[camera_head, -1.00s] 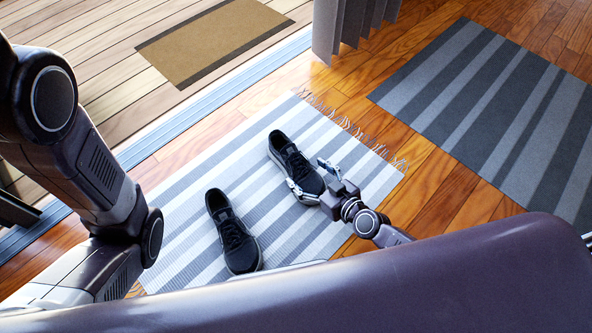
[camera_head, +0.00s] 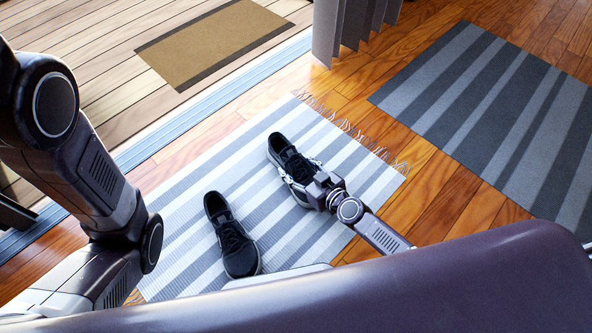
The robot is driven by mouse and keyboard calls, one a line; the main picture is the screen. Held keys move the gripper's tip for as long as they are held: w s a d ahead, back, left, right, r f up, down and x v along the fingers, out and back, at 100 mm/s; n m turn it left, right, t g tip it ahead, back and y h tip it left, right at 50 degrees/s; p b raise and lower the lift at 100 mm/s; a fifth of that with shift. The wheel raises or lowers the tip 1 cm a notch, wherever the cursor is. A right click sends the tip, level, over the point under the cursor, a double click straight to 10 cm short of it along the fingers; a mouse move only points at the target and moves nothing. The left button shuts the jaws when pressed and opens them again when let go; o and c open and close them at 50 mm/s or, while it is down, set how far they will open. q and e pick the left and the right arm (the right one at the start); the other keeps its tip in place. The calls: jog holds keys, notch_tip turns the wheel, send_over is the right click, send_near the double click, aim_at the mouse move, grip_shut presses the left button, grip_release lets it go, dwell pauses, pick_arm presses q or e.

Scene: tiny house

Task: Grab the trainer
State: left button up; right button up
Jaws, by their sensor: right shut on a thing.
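Two black trainers with pale soles are on a light grey and white striped rug (camera_head: 185,262). I cannot tell whether this trainer is lifted off the rug. The other trainer (camera_head: 234,240) lies on the rug to the left and nearer to me, apart from the gripper. My left arm comes in at the left, but its gripper is out of view.
A dark grey striped rug (camera_head: 490,110) lies on the wooden floor at the right. A brown doormat (camera_head: 215,42) lies on the decking beyond the door track (camera_head: 215,98). A grey curtain (camera_head: 347,30) hangs at the top.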

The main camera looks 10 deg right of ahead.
jog(key=c, duration=0.6)
jog(key=shift+r, duration=0.15)
